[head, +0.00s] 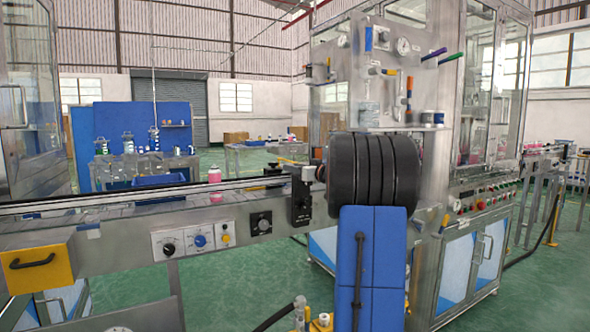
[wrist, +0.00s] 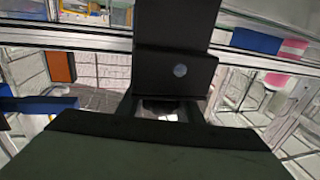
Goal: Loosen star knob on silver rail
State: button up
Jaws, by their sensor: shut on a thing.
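The silver rail (head: 120,190) runs along the conveyor in the head view and crosses the top of the wrist view (wrist: 60,40). A black clamp block (head: 301,197) stands at the rail; in the wrist view it is a dark upright block (wrist: 165,73) with a round silver screw face. My gripper (wrist: 166,110) is just below this block in the wrist view, shut on the dark star knob (wrist: 160,105). Only a small part of the knob shows between the fingers, so its lobes cannot be made out. In the head view my black and blue arm hides the grip.
Dials and switches (head: 201,241) line the conveyor front, and a yellow box (head: 38,263) juts out at left. The steel-framed crimping machine (head: 462,190) stands close on the right.

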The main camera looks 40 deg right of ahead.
jog(key=o, duration=1)
jog(key=shift+o, duration=0.2)
jog(key=s, duration=1.7)
jog(key=shift+s+a, duration=0.2)
jog(key=shift+a, duration=0.1)
